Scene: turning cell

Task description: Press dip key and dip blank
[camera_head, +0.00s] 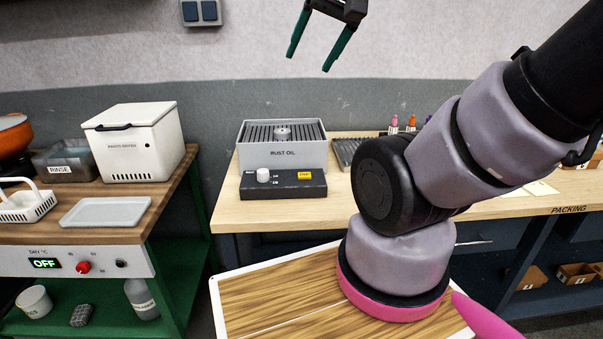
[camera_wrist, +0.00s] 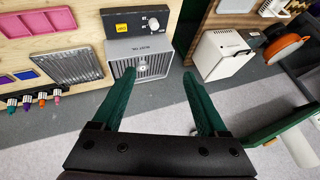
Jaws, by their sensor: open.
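The grey RUST OIL box (camera_head: 284,155) stands on the wooden bench at centre, with a slatted top. A small round metal piece (camera_head: 283,131), perhaps the blank, sits on the slats; it also shows in the wrist view (camera_wrist: 142,68). In front of the box is a dark control panel (camera_head: 284,189) with a white knob (camera_head: 263,175) and a yellow key (camera_head: 305,175), whose label is too small to read. The yellow key also shows in the wrist view (camera_wrist: 121,28). My gripper (camera_head: 310,62) is open and empty, high above the box, its green fingers apart.
A white lidded box (camera_head: 140,150), a RINSE tub (camera_head: 68,162) and a grey tray (camera_head: 105,212) stand on the left bench. A ribbed metal tray (camera_head: 346,150) lies right of the oil box. Coloured markers (camera_wrist: 42,98) stand beyond it. My arm covers the right bench's middle.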

